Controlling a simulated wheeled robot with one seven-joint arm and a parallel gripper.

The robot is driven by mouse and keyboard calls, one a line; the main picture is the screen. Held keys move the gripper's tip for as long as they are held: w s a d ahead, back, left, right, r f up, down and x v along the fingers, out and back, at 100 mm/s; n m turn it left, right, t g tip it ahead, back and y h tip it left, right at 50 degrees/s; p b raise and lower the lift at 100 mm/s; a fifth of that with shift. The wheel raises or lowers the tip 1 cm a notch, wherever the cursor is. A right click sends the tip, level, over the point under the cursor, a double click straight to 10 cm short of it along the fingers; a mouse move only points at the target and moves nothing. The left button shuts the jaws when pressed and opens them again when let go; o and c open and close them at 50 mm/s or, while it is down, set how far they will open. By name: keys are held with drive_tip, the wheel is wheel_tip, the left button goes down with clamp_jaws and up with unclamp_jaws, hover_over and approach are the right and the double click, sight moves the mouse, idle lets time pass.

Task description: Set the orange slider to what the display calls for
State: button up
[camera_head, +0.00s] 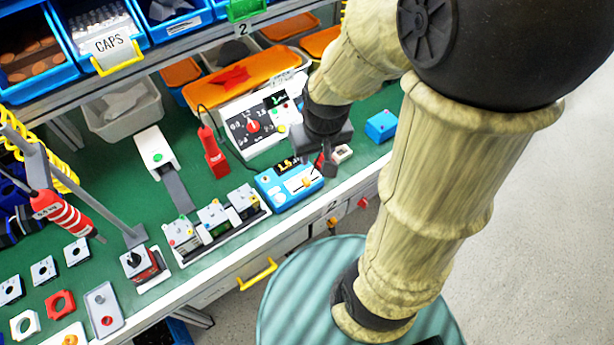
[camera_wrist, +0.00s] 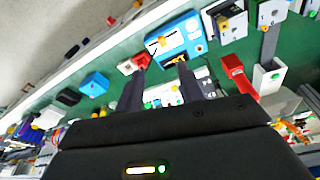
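The blue box (camera_head: 276,193) stands near the front edge of the green bench. Its dark display (camera_head: 287,164) shows yellow digits starting with 1; the rest is too small to read surely. Its white panel (camera_head: 298,184) carries the small orange slider (camera_head: 306,182). In the wrist view, the blue box (camera_wrist: 189,27) lies beyond the fingertips, with its display (camera_wrist: 175,61) nearest them. My gripper (camera_head: 328,170) points down just behind and right of the box. In the wrist view my gripper (camera_wrist: 162,68) has its two fingers apart with nothing held between them.
A switch row (camera_head: 213,222) sits front left.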

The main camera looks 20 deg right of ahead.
sight(306, 180)
drive_tip(key=w+f+n+g+b, duration=0.2)
drive_tip(key=w+n, duration=0.1)
drive_tip(key=w, duration=0.4)
drive_tip(key=shift+f, duration=0.25)
drive_tip(key=shift+a+f, duration=0.1)
wheel_tip(306, 180, down, 17)
drive_tip(key=shift+f+b, duration=0.15)
drive_tip(key=shift+b, duration=0.45)
clamp_jaws()
